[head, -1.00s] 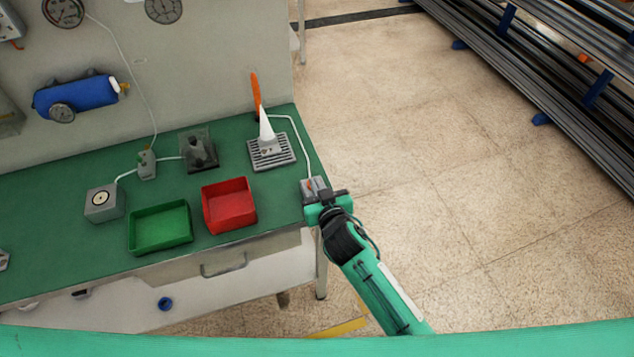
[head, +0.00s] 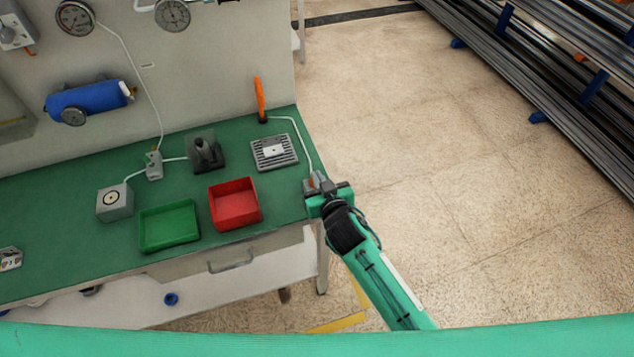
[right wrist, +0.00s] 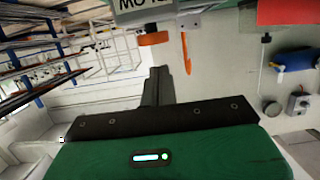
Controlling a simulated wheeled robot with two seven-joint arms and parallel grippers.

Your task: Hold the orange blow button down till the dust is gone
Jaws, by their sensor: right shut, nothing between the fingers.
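The orange blow nozzle (head: 260,100) stands upright at the back of the bench, behind a slotted grate (head: 273,152) with a small pale piece (head: 275,150) on it. No white air cone shows there, and I can make out no dust at this size. My right gripper (head: 316,183) is shut and empty at the bench's right edge, over a small grey box with an orange spot, mostly hidden by the gripper. Whether it touches the orange button I cannot tell. My left gripper is out of view.
A red bin (head: 234,204) and a green bin (head: 168,226) stand at the bench's front. A white hose runs from the nozzle toward the right edge.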

